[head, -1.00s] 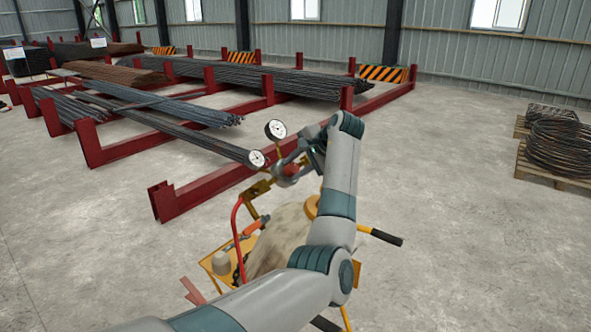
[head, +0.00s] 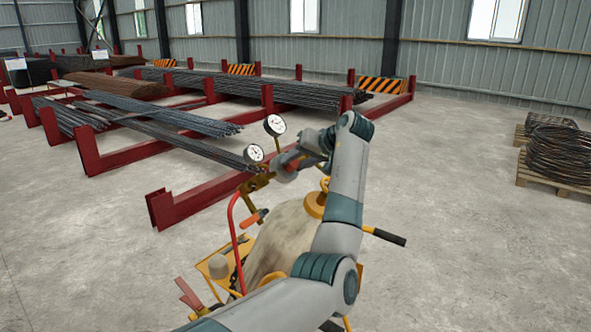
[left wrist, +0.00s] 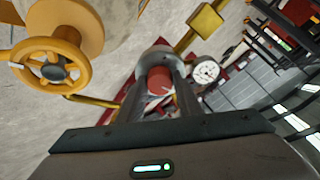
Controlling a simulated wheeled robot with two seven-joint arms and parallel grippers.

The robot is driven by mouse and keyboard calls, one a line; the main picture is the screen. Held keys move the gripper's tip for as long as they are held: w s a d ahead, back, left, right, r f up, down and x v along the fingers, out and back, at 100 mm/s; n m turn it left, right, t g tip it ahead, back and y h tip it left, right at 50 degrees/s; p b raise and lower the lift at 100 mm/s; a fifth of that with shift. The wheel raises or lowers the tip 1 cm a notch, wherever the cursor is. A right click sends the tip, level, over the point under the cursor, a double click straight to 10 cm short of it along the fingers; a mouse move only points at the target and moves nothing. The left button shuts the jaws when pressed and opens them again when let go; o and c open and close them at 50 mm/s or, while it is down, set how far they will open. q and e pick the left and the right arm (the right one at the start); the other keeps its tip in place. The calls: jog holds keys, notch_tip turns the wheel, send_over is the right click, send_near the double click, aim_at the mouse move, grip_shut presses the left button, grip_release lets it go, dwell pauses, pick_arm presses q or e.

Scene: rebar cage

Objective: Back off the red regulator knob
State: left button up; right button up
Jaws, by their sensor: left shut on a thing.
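The red regulator knob (left wrist: 159,80) sits between the two fingers of my left gripper (left wrist: 156,88) in the left wrist view. The fingers are shut on it. In the head view my left gripper (head: 300,158) is at the regulator, beside two white-faced gauges (head: 275,125) and (head: 254,153), and it hides most of the knob. One gauge also shows in the left wrist view (left wrist: 205,71). The brass regulator (head: 258,183) sits above the pale gas cylinder (head: 283,240). My right gripper is not in view.
A yellow valve handwheel (left wrist: 50,65) is close by on the left in the wrist view. A red hose (head: 233,225) runs down beside the cylinder to the yellow cart (head: 212,266). Red racks (head: 195,200) with steel bars stand behind.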

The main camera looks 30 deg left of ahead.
pick_arm(q)
jog(key=n+b, duration=0.1)
jog(key=n, duration=0.1)
jog(key=n+b, duration=0.3)
jog(key=n, duration=0.1)
jog(key=shift+w+d+f+n, duration=0.1)
jog(key=shift+f+n, duration=0.2)
jog(key=shift+f, duration=0.1)
jog(key=n+g+b, duration=0.1)
jog(key=n, duration=0.1)
jog(key=shift+n+y+b, duration=0.35)
jog(key=shift+n+y, duration=0.05)
jog(key=n+b, duration=0.1)
jog(key=n, duration=0.2)
jog(key=shift+w+r, duration=0.1)
jog(key=shift+n+g, duration=0.3)
jog(key=shift+n, duration=0.7)
jog(key=n, duration=0.2)
jog(key=shift+w+n+g, duration=0.1)
jog(key=shift+n+g, duration=0.2)
jog(key=shift+n, duration=0.1)
jog(key=n, duration=0.5)
jog(key=shift+w+r+g, duration=0.1)
jog(key=shift+r+g, duration=0.05)
jog(key=shift+g, duration=0.15)
jog(key=shift+n, duration=0.3)
